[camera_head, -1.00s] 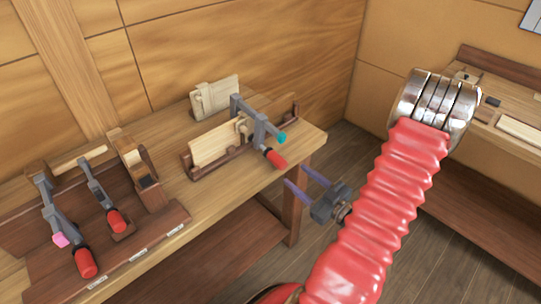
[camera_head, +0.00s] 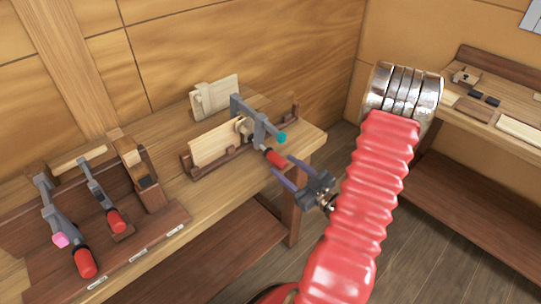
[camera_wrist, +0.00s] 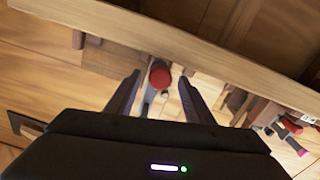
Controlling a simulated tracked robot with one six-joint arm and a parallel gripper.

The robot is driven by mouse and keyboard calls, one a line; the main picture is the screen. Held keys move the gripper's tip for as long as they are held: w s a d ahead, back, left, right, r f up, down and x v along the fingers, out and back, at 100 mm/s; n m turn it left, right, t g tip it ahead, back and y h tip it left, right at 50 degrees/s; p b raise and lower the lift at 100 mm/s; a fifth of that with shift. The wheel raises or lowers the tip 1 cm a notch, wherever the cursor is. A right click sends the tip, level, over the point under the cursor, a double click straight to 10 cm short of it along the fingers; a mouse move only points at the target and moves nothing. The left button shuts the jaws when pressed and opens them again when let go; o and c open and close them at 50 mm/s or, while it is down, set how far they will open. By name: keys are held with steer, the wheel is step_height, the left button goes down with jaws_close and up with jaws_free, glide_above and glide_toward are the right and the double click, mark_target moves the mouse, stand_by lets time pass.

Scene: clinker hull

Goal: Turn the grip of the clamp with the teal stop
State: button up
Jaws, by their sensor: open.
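The clamp (camera_head: 258,121) with the teal stop (camera_head: 281,138) is grey and sits on a light board at the right part of the bench. Its red grip (camera_head: 276,158) points out past the bench's front edge, and shows end-on in the wrist view (camera_wrist: 160,75). My gripper (camera_head: 281,164) is open, with dark purple fingers, just in front of that grip. In the wrist view the grip lies between the two fingertips (camera_wrist: 160,77), with a gap on each side. How far the fingers reach around it I cannot tell.
Two other red-gripped clamps stand on a rack at the left, one with a pink stop (camera_head: 60,240), the other (camera_head: 97,187) beside it. A wooden plane-like block (camera_head: 143,177) stands near them. A second bench (camera_head: 480,115) is at right. Floor between benches is clear.

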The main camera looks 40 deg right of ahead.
mark_target(270, 155)
steer(key=shift+w, duration=4)
steer(key=shift+c, duration=0.2)
steer(key=c, duration=1)
steer(key=shift+m, duration=0.4)
steer(key=shift+m+y, duration=0.6)
steer(key=shift+m, duration=1.6)
steer(key=o, duration=1)
